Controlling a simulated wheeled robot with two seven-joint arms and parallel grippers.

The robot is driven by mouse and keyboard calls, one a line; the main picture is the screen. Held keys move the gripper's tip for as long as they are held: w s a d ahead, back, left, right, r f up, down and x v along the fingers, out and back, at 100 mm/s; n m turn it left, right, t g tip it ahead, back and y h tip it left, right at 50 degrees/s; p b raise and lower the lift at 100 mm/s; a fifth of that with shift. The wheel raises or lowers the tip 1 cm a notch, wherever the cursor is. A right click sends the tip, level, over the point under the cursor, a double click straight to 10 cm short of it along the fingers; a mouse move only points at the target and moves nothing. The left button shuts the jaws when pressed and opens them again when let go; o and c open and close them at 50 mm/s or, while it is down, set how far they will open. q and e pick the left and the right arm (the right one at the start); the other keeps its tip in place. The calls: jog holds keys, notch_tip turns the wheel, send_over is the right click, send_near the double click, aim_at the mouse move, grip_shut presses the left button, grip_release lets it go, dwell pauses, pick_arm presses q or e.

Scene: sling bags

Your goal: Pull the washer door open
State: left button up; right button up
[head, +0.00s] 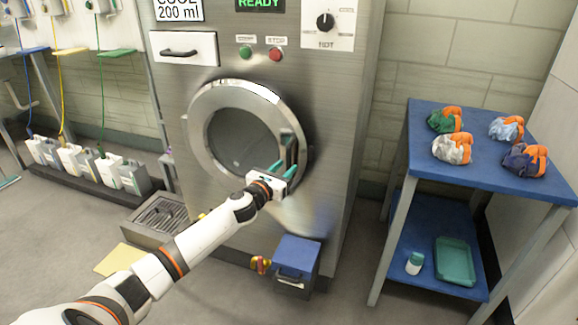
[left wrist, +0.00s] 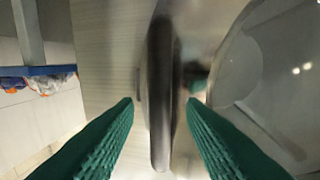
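The washer door (head: 196,121) is a round metal ring with a dark glass window, and it looks closed against the steel front. Its dark upright handle (head: 287,147) is on the right side of the ring. My left gripper (head: 283,170) is at the lower part of the handle. In the left wrist view the handle (left wrist: 160,80) stands between the two green fingers of the left gripper (left wrist: 159,112). The fingers are apart, with a gap visible on each side of the handle. The door's glass (left wrist: 245,75) shows at the right there. My right gripper is not in view.
A blue table (head: 490,178) with several bundled sling bags stands right of the washer, with a teal tray (head: 455,262) on its lower shelf. A blue-lidded box (head: 296,252) sits low at the washer's front. A grated metal box (head: 157,214) stands at its lower left.

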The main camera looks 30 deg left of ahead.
pick_arm(q)
jog(key=shift+w, duration=1.45)
grip_shut()
